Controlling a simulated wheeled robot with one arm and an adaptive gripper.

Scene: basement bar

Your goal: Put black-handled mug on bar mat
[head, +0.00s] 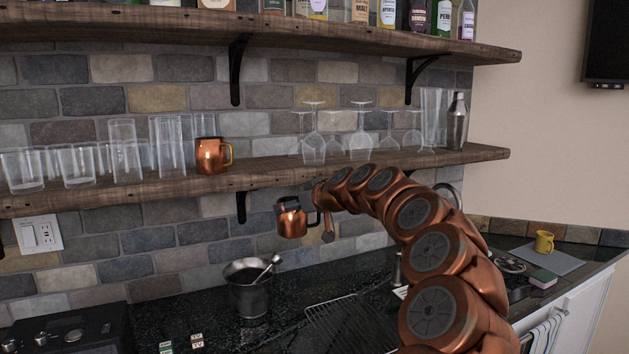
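The black-handled mug (290,222), copper-coloured, hangs roughly upright in the air below the lower shelf, above the dark counter. Its black handle faces right, toward my gripper (322,222), which appears shut on the handle side; the fingers are small and partly hidden by my copper arm. A flat grey mat (566,262), which looks like the bar mat, lies on the counter at the far right. A yellow mug (543,242) stands on it.
A copper mug with a yellow handle (209,156) stands on the lower shelf (270,172) among several glasses. A metal bucket (248,292) with a scoop and a wire rack (350,322) are on the counter.

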